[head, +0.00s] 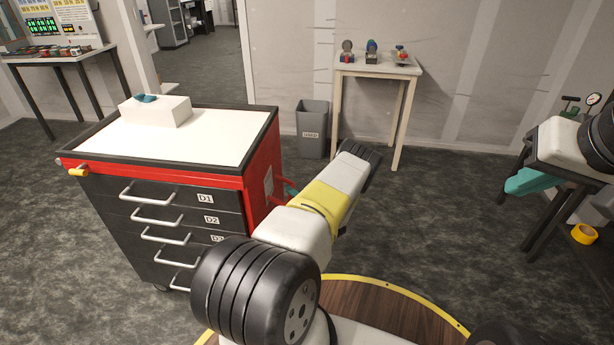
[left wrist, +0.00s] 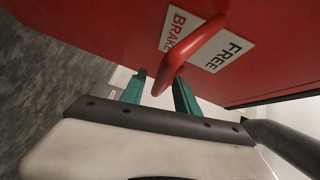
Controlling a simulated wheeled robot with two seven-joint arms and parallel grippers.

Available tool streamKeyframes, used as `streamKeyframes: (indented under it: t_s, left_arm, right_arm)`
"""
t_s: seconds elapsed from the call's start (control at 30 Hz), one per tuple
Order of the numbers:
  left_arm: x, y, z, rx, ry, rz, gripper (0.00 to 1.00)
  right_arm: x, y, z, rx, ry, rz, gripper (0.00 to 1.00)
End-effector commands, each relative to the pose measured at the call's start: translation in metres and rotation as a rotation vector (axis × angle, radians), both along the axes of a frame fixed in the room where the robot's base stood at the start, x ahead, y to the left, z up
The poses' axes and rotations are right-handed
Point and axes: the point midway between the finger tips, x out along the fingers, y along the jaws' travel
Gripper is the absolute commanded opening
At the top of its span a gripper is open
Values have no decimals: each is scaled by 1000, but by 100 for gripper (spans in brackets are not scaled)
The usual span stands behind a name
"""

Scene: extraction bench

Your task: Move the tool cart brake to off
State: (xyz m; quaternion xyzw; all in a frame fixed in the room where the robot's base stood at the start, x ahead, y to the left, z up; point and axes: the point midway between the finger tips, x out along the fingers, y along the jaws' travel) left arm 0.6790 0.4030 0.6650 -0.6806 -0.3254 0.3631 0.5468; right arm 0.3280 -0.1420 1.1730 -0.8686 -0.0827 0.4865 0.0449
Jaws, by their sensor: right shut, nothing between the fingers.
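The tool cart (head: 262,150) is red and black with a white top, at the left of the head view. On its red side, the left wrist view shows a red brake lever (left wrist: 190,52) over a white label (left wrist: 232,50) reading BRAKE and FREE. The lever lies slantwise between the two words. My left gripper (left wrist: 160,92) is open, one teal finger on each side of the lever's end, with small gaps visible. In the head view my left arm hides most of this gripper; a little teal (head: 290,188) shows beside the cart. My right gripper (head: 530,181) is shut and empty at the right.
A white box (head: 157,111) with a blue item stands on the cart. A grey bin (head: 313,130) and a small table (head: 385,68) with several items stand behind. A dark-legged table and yellow tape roll (head: 584,234) are at the right. The floor between is clear.

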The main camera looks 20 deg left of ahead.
Motion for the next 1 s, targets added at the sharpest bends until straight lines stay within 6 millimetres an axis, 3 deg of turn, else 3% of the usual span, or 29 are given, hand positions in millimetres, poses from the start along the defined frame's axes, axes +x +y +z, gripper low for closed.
streamKeyframes:
  t_s: [0.2,0.6,0.8,1.0]
  left_arm:
    - [16,27,-5,1,0,1,38]
    - [21,34,-5,1,1,-1,38]
    - [21,34,-5,1,1,-1,0]
    - [21,34,-6,1,1,-1,0]
  right_arm:
    - [0,0,0,0,0,0,0]
    - [0,0,0,0,0,0,0]
    - [0,0,0,0,0,0,0]
    - [0,0,0,0,0,0,0]
